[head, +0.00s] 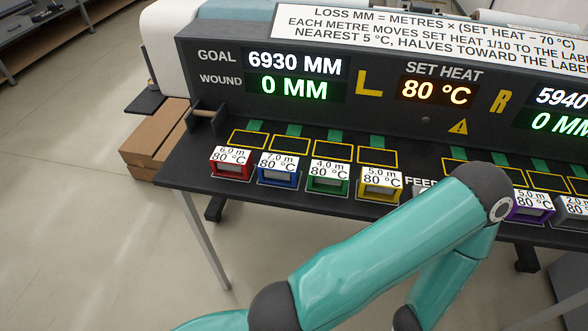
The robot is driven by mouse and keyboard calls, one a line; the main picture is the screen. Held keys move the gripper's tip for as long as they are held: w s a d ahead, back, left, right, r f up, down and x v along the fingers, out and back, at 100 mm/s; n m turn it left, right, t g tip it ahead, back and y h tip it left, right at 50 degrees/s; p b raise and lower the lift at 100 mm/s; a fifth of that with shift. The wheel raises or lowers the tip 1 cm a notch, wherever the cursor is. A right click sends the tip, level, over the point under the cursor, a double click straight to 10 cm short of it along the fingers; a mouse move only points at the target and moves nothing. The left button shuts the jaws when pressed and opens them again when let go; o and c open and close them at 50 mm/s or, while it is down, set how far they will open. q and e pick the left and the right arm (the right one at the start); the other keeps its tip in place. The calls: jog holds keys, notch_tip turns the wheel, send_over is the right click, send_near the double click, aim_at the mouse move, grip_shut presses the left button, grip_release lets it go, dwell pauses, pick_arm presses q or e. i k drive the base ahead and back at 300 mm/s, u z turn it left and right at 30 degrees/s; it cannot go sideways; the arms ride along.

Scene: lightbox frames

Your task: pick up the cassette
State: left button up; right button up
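Several cassettes with white labels stand in a row along the front of the black bench. From the left they are a red one marked 6.0 m (231,171), a blue one marked 7.0 m (277,178), a green one marked 4.0 m (327,185) and a yellow one marked 5.0 m (380,192). Further right are a purple one marked 5.0 m (530,214) and a grey one (572,221), cut by the edge. Readable labels say 80 °C. The frame does not show which cassette is meant. Neither gripper is in view; my teal arm crosses the foreground.
A dark panel (365,85) reads goal 6930 MM, wound 0 MM, set heat 80 °C. Yellow-outlined empty slots (292,145) lie behind the cassettes. My arm hides part of the bench's middle. Cardboard boxes (152,142) lie at the left; the floor in front left is clear.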

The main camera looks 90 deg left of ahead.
aim_at(277, 169)
jog(key=u, duration=2.35)
jog(key=k, duration=0.3)
jog(key=u, duration=0.05)
jog(key=i, duration=0.5)
jog(key=z, duration=0.45)
